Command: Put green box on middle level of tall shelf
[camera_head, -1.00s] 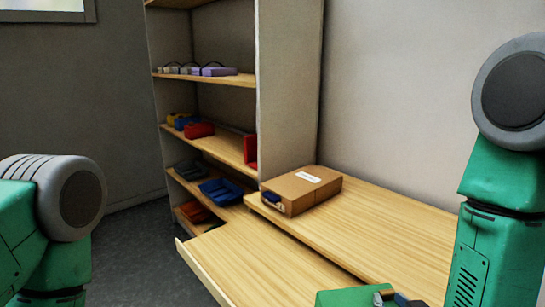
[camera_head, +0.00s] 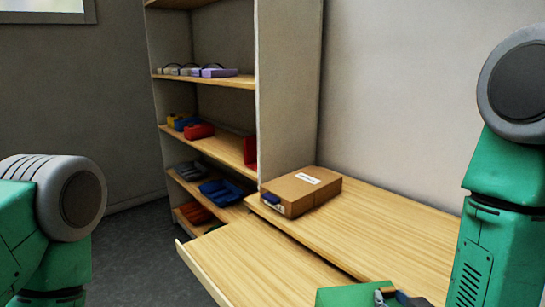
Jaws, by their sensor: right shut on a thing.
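The green box (camera_head: 342,297) shows at the bottom edge, in front of the wooden table; most of it is cut off by the frame. My right gripper (camera_head: 390,297) is at its right side, shut on it, with only its tip parts in view. The tall shelf (camera_head: 285,90) stands behind, left of centre. A middle level (camera_head: 225,149) of it holds yellow, blue and red items toward the left, a red upright piece at the right end, and bare wood between. My left gripper is out of view; only my left arm shows at the left.
A brown cardboard box (camera_head: 304,190) sits on the back table (camera_head: 400,225), beside the shelf. A lower table (camera_head: 255,265) juts out in front. Lower shelf levels hold grey, blue and orange bins; an upper level holds purple and grey items (camera_head: 215,72). Both table tops have bare room.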

